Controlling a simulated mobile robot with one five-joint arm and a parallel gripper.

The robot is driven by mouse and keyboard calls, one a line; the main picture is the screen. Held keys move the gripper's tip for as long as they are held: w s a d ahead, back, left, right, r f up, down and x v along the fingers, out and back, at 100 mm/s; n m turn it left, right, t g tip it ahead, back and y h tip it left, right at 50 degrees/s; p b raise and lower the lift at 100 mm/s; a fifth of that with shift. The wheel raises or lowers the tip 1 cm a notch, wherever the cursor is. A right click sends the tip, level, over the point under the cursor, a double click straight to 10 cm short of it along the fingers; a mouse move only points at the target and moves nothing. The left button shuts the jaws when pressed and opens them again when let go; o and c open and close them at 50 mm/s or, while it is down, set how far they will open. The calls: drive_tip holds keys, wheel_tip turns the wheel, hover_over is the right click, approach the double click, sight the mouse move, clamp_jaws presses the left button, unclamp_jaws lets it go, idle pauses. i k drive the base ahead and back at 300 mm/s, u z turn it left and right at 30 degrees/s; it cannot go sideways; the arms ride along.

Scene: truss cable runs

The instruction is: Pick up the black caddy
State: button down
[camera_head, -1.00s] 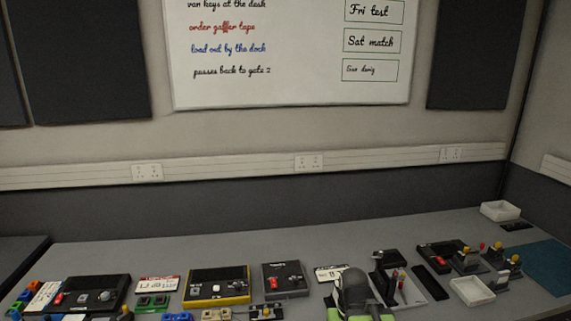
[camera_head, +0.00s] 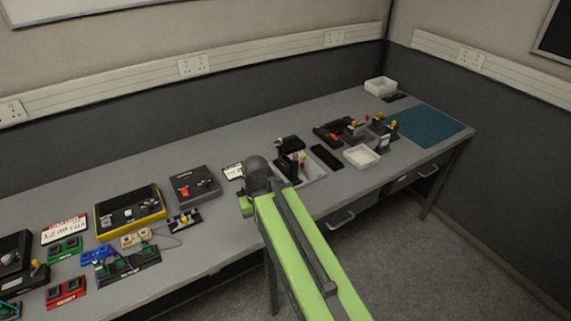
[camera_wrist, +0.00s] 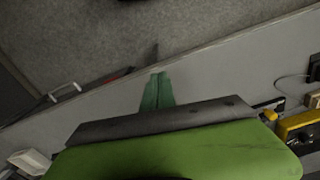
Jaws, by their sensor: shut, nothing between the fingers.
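A black caddy (camera_head: 287,165) with several slim handles standing in it appears on the desk, in or against a pale grey tray (camera_head: 317,170), just past the end of my arm. My arm partly covers that area, so the caddy's near side is hidden. In the wrist view, my gripper (camera_wrist: 158,78) shows green fingers close together with nothing between them, over the front edge of the desk. I cannot make out the caddy in the wrist view.
A black box (camera_head: 290,143) and a dark flat pad (camera_head: 326,157) lie close by. A white tray (camera_head: 361,157) and several black control boxes are to the right. Several consoles crowd the left. The teal mat (camera_head: 428,126) is clear.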

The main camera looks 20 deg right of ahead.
sight(290, 167)
drive_tip(key=u, duration=4.15)
drive_tip(key=i, duration=0.1)
drive_tip(key=z, duration=1.35)
drive_tip(key=k, duration=1.55)
drive_tip(key=z, duration=1.3)
drive_tip(key=i, duration=1)
drive_tip(key=u, duration=0.05)
